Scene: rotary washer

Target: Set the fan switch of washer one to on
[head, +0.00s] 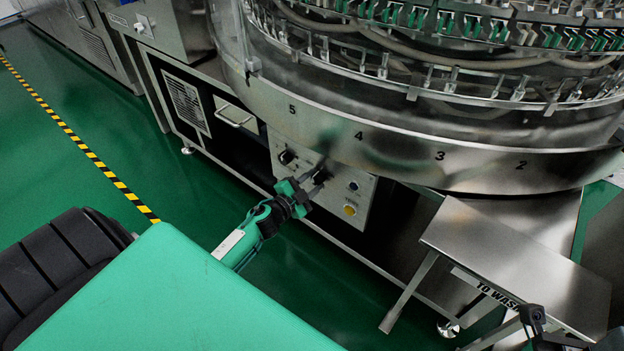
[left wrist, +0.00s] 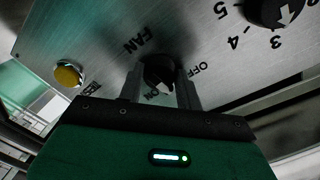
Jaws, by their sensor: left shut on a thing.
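The fan switch (left wrist: 158,75) is a black knob on a metal control panel (head: 278,143) under the round washer (head: 400,140). In the left wrist view it sits between the two fingers of my left gripper (left wrist: 160,88), below the FAN label. The OFF label is to its right and the ON label is at its lower edge. The pointer on the knob is too dark to read. In the head view my left gripper (head: 314,184) reaches the panel and hides much of the knob. A dark part of my right gripper (head: 535,320) shows at the lower right; its jaws are unclear.
A numbered black dial (left wrist: 277,10) and a yellow button (left wrist: 68,74) flank the fan switch. A steel table (head: 520,262) stands right of the panel. The washer's rim overhangs the panel. Green floor (head: 110,170) is open to the left.

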